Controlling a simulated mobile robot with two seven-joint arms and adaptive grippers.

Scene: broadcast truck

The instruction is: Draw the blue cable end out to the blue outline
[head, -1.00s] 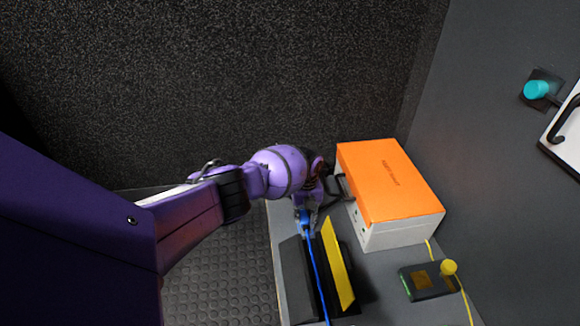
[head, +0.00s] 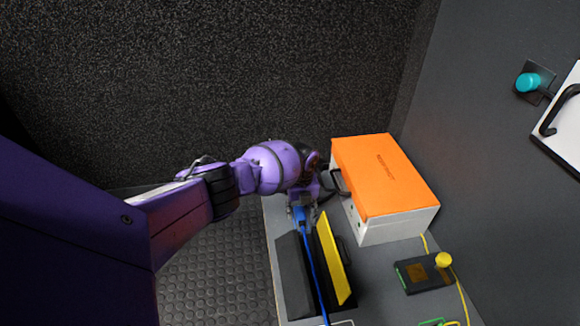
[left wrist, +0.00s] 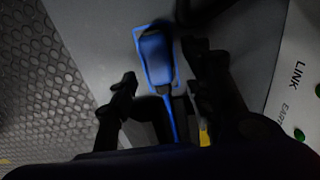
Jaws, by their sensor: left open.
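The blue cable end (left wrist: 157,58), a blue plug, lies on the grey bench top in the left wrist view. Bright blue lines of the blue outline (left wrist: 137,36) show along its edges, so it appears to lie on or within the outline. Its blue cable (head: 312,262) runs back along a dark trough beside a yellow flap. My left gripper (left wrist: 163,80) is open, with one finger on each side of the plug and cable. In the head view the gripper (head: 302,212) partly covers the plug, and the outline cannot be made out. My right gripper is not in view.
An orange-topped white box (head: 388,220) stands close to the right of the gripper. The raised yellow flap (head: 332,258) is beside the cable. A small dark device (head: 422,274) with a yellow knob and yellow cable sits at right.

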